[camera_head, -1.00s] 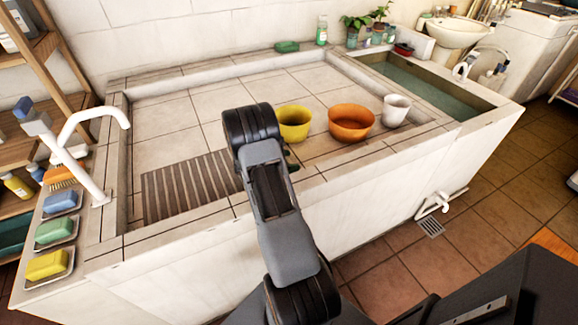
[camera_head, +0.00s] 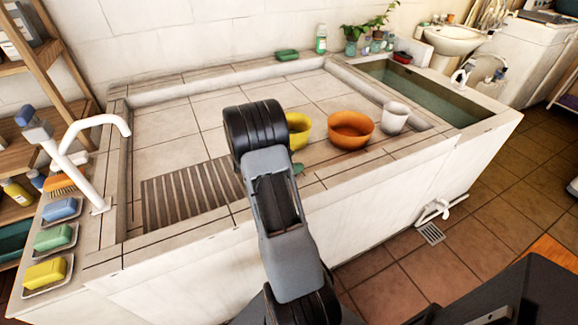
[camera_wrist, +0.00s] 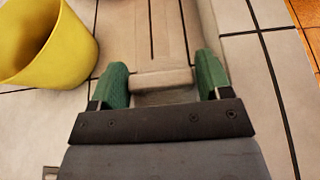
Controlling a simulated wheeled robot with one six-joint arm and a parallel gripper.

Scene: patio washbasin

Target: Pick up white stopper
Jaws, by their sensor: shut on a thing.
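My gripper (camera_wrist: 162,84) has two green fingertips and is shut on a pale, whitish piece that spans between them, the white stopper (camera_wrist: 160,78). Beyond it in the wrist view lies a pale slotted strip; I cannot tell whether it belongs to the stopper or to the basin floor. In the head view my arm hides the stopper and most of the gripper. Only a bit of green fingertip shows by the arm's right side, near the basin's front rim.
A yellow bowl (camera_head: 299,130) stands beside my arm; it also fills the upper left of the wrist view (camera_wrist: 50,45). An orange bowl (camera_head: 351,130) and a white cup (camera_head: 395,117) stand to its right. A white faucet (camera_head: 95,125) rises at left.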

